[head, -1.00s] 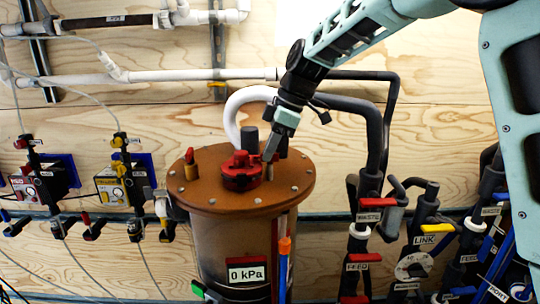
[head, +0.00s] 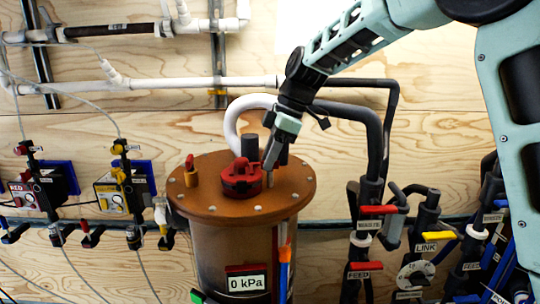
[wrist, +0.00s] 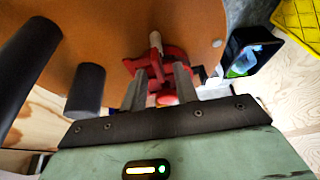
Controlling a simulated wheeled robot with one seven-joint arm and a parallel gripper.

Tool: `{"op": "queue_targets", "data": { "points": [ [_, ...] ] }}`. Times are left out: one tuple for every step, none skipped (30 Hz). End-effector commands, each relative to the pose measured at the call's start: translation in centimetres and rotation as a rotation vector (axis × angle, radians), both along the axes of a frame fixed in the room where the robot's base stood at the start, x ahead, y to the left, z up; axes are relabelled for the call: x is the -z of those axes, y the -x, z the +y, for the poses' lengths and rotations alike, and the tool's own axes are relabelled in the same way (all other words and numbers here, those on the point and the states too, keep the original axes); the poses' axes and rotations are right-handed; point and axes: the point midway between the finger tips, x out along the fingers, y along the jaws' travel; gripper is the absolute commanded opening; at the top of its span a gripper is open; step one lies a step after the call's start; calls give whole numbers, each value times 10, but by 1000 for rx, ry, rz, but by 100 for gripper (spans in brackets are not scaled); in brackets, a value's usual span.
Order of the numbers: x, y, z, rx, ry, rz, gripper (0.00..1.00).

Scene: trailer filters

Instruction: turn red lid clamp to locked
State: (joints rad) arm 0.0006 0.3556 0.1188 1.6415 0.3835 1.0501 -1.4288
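The red lid clamp (head: 240,179) sits on top of the brown round lid (head: 215,207) of the tank. My gripper (head: 269,166) points down at the clamp's right side in the head view. In the wrist view the two grey fingers (wrist: 160,75) stand apart, with red parts of the clamp (wrist: 169,54) beyond and between their tips. A pale pin (wrist: 155,40) rises beside the red part. I cannot tell whether the fingers touch the clamp.
A small red-topped brass fitting (head: 191,171) stands at the lid's left. A dark cylinder (head: 250,147) and a white curved hose (head: 234,125) are behind the clamp. Valves with red and yellow handles (head: 379,210) stand at the right.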

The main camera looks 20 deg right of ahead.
Motion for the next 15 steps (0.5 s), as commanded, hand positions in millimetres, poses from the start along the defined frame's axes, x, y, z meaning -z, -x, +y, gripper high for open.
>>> {"op": "queue_targets", "data": {
  "points": [
    [0, 0, 0, 1, 0, 0, 30],
    [0, 0, 0, 1, 0, 0, 30],
    [-1, 0, -1, 1, 0, -1, 30],
    [-3, 0, -2, 1, 0, -1, 30],
    [-5, 0, -3, 2, 0, -1, 30],
    [-8, 0, -4, 2, 0, -1, 30],
    [-12, 0, -6, 2, -1, -2, 30],
    [-16, 1, -8, 2, 0, -3, 30],
    [-23, 1, -10, 3, 0, -4, 30],
    [-28, 2, -13, 3, 0, -5, 30],
    [-34, 2, -15, 4, 0, -5, 30],
    [-43, 3, -19, 4, -1, -4, 30],
    [-49, 3, -21, 3, -1, -5, 30],
    [-56, 4, -24, 4, 0, -6, 30],
    [-65, 5, -28, 3, -1, -7, 30]
  ]
}}
